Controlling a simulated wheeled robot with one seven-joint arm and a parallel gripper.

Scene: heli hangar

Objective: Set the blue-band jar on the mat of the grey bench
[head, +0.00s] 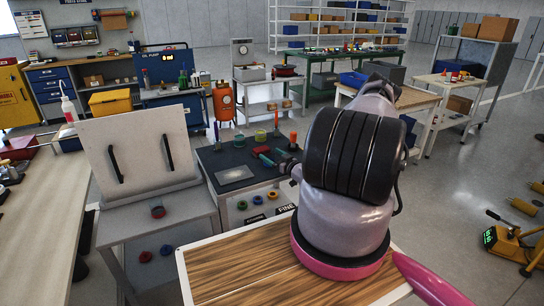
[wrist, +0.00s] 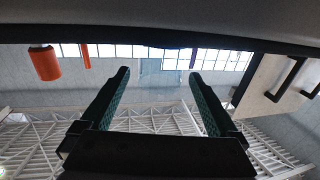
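My gripper (head: 267,158) reaches low over a dark-topped bench (head: 213,157) in the head view. A pale flat square (head: 235,175), perhaps the mat, lies bare on the bench's near left part. A clear jar with a yellow-green band (head: 260,135) stands at the back of the bench. I cannot make out a jar with a blue band for certain. A small dark and red round item (head: 158,212) sits on the grey bench (head: 185,212) at the left.
A red block (head: 261,150) lies close to my gripper. An upright panel with black handles (head: 138,150) rises at the left. A wooden tabletop (head: 240,265) is in front.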

